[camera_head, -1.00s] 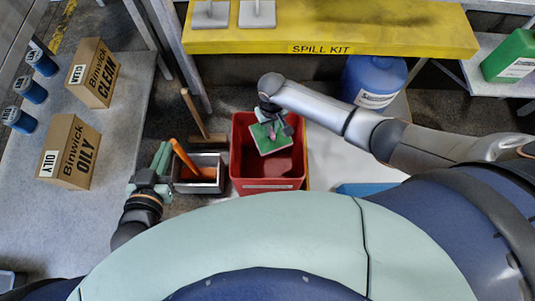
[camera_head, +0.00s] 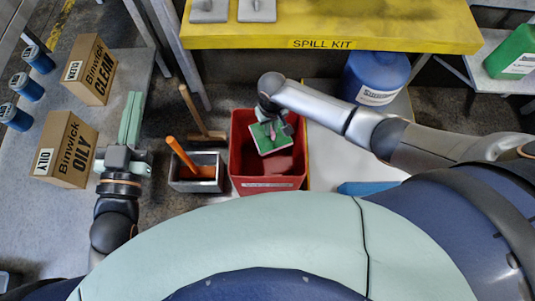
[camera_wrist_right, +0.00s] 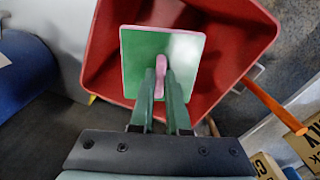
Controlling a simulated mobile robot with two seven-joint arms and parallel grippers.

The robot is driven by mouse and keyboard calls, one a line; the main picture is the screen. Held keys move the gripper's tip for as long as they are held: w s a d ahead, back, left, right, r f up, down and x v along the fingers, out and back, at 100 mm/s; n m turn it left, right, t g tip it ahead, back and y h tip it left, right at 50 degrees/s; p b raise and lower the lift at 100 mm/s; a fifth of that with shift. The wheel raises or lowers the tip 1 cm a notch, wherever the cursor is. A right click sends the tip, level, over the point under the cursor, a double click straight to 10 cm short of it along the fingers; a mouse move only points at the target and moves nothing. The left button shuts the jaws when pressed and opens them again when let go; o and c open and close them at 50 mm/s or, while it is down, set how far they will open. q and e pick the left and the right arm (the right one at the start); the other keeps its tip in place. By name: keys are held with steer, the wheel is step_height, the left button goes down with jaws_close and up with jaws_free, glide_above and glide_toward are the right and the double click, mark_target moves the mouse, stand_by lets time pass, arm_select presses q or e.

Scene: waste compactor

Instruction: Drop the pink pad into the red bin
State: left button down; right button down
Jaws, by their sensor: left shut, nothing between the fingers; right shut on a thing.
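The pink pad (camera_head: 266,141) has a green face, a pink edge and a pink grip; it also shows in the right wrist view (camera_wrist_right: 186,52). My right gripper (camera_head: 275,126) is shut on the pad's pink grip (camera_wrist_right: 160,76) and holds the pad over the mouth of the red bin (camera_head: 240,165). In the right wrist view the bin (camera_wrist_right: 229,62) surrounds most of the pad. The gap between pad and bin floor is hard to judge. My left gripper (camera_head: 131,97) is shut and empty, left of the bin over the grey table edge.
A metal box (camera_head: 198,186) with an orange handle (camera_head: 181,154) stands just left of the bin. Two cardboard boxes, Clean (camera_head: 90,70) and Oily (camera_head: 67,150), stand on the left table. A blue jug (camera_head: 375,76) stands behind right, and a yellow shelf (camera_head: 390,32) crosses behind.

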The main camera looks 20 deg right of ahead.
stand_by(0.3)
steer(key=c, duration=0.8)
jaws_free()
steer(key=shift+r, duration=0.15)
